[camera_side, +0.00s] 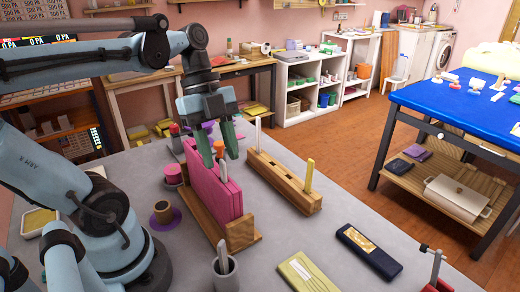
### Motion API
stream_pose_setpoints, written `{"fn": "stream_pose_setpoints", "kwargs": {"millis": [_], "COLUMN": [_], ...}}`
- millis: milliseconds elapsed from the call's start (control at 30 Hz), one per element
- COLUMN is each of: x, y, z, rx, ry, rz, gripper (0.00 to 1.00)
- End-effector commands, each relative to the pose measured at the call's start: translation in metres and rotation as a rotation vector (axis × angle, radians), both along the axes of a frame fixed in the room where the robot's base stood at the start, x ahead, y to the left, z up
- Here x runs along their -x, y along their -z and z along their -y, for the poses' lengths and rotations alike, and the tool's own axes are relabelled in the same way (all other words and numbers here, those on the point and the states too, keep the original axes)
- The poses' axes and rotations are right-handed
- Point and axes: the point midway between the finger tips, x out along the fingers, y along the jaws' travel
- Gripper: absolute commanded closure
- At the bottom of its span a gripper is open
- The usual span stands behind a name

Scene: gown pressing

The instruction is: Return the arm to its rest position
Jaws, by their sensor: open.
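My gripper (222,152) hangs above the grey table (315,215), fingers pointing down. It is open, with a gap between the two greenish fingertips. The fingertips are over or just beside the top of a pink folded cloth or board (215,185), which stands upright in a wooden holder (240,235). I cannot tell whether the fingers touch the pink item. My arm reaches in from the left and bends down at the wrist.
A wooden block (283,180) with upright sticks stands right of the gripper. A grey cup (224,272), dark case (368,252), green-yellow booklet (308,272) and spool (163,212) lie around. A blue-topped table (465,105) stands at the right.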

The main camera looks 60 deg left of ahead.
Motion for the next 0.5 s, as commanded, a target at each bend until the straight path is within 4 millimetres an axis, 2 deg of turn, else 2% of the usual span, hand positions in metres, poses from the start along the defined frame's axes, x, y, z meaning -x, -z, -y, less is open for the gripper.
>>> {"fn": "stream_pose_setpoints", "kwargs": {"millis": [233,500], "x": [0.000,0.000], "y": [0.029,-0.002], "z": [0.012,0.011], "rx": [0.000,0.000], "ry": [0.001,-0.001], "rz": [0.000,0.000], "gripper": [0.59,0.59]}}
